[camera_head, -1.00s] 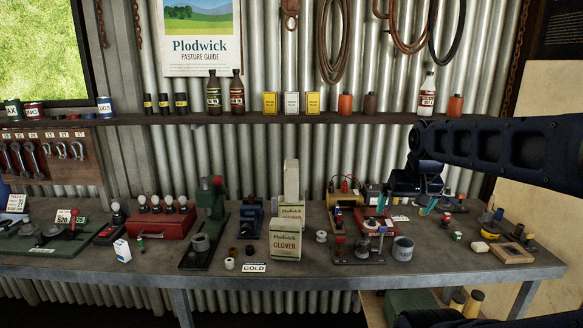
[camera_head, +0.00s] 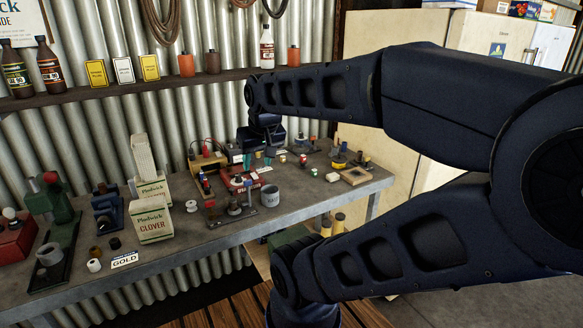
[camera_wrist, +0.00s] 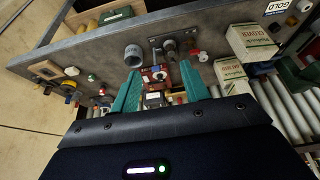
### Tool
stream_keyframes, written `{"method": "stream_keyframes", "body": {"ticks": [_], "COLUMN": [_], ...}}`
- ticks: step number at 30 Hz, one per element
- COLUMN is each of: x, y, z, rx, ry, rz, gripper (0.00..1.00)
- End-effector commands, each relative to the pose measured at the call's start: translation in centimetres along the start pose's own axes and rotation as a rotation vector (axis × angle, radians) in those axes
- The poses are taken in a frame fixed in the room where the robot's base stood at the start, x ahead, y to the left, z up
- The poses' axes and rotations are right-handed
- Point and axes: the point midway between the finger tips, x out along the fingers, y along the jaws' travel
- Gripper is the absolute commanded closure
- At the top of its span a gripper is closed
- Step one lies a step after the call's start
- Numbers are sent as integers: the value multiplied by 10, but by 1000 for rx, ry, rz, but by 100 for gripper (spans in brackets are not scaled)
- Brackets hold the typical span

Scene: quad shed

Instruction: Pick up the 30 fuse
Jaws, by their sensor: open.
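My gripper (camera_head: 258,162) is over the back right part of the workbench, pointing down, with its teal fingers apart and nothing visibly held. In the wrist view my gripper (camera_wrist: 160,68) has a red block (camera_wrist: 155,76) with small fittings showing between its fingers, on the bench below. A dark piece with a pale label (camera_wrist: 153,98) lies nearer the palm. I cannot read a 30 on any small part, so I cannot tell which one is the fuse. The red block also shows in the head view (camera_head: 240,182), left of the fingers.
A grey mug (camera_head: 270,195) stands near the bench's front edge, beside a dark metal fixture (camera_head: 232,212). Clover boxes (camera_head: 152,220) stand to the left. A shelf (camera_head: 130,88) runs along the wall behind.

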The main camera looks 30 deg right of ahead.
Motion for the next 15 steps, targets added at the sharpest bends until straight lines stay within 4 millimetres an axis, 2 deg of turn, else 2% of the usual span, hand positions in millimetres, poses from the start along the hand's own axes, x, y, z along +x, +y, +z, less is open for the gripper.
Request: {"method": "stream_keyframes", "body": {"ticks": [4,7,15], "x": [0,2,17], "y": [1,4,32], "z": [-2,-10,-62], "rx": [6,37,238], "ry": [-2,-13,-79], "rz": [-2,-10,-45], "gripper": [55,55,55]}}
